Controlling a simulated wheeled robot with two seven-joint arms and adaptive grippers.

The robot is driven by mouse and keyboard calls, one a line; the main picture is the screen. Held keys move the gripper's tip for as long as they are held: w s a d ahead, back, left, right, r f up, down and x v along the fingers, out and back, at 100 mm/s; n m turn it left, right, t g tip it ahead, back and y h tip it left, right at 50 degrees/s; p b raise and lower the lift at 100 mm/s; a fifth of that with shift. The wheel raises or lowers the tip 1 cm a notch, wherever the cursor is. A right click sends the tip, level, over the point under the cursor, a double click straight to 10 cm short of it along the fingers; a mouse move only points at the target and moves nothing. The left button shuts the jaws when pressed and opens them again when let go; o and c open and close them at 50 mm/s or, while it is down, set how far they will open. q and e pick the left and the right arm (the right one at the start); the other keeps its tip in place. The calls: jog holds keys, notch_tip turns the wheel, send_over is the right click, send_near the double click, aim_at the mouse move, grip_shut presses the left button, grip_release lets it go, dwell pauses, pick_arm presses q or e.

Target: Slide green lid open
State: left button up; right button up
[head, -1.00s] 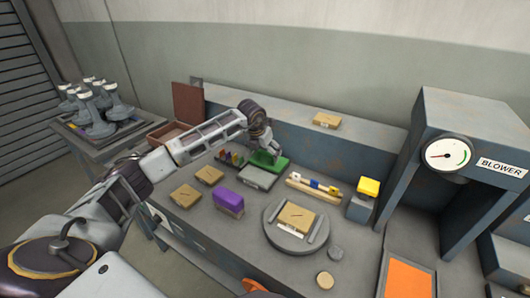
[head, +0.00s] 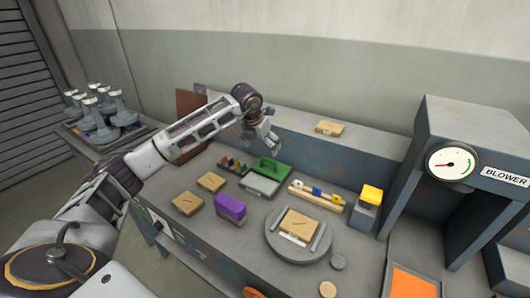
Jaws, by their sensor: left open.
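The green lid (head: 270,169) lies at the back of the bench, behind a light grey box top (head: 260,186) and next to it. A raised bar runs along the lid. My left gripper (head: 273,147) is open and empty, above and behind the lid, clear of it. My right gripper is not in view.
A small dark rack (head: 233,163) with coloured pieces stands left of the lid. A wooden rail (head: 316,196) with blue and yellow pieces lies to its right. A purple block (head: 230,207) and a round grey plate (head: 272,236) are nearer. A yellow-topped block (head: 371,194) stands further right.

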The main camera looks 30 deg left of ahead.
pick_arm(q)
jog(key=shift+v, duration=1.45)
jog(key=shift+f, duration=0.1)
